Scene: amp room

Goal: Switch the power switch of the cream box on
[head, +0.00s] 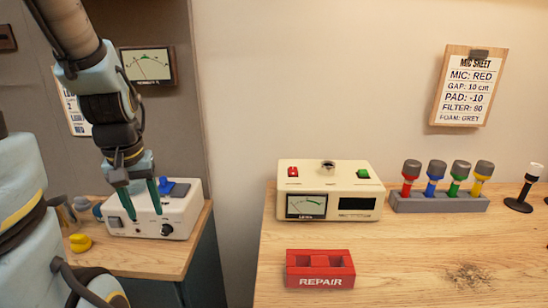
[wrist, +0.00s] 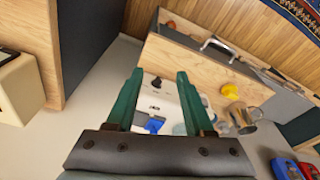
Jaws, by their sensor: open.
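The cream box (head: 345,192) stands on the right-hand wooden bench. It has a red switch (head: 293,172), a dark knob (head: 328,166) and a green switch (head: 363,174) on top. A meter (head: 306,206) and a dark display (head: 357,204) are on its front. The labels are too small to read. Part of a cream case (wrist: 22,92) shows at the left edge of the wrist view. My gripper (head: 143,213) is open and empty, well left of the cream box, at a white box (head: 188,206). In the wrist view my gripper (wrist: 160,74) has that box's blue part between its fingers; contact cannot be told.
The white box stands on a separate left bench (head: 160,262), with a yellow object (head: 80,243) beside it. A gap separates the benches. A red REPAIR block (head: 320,269) lies before the cream box, and a grey rack (head: 438,203) with several coloured microphones stands right of it.

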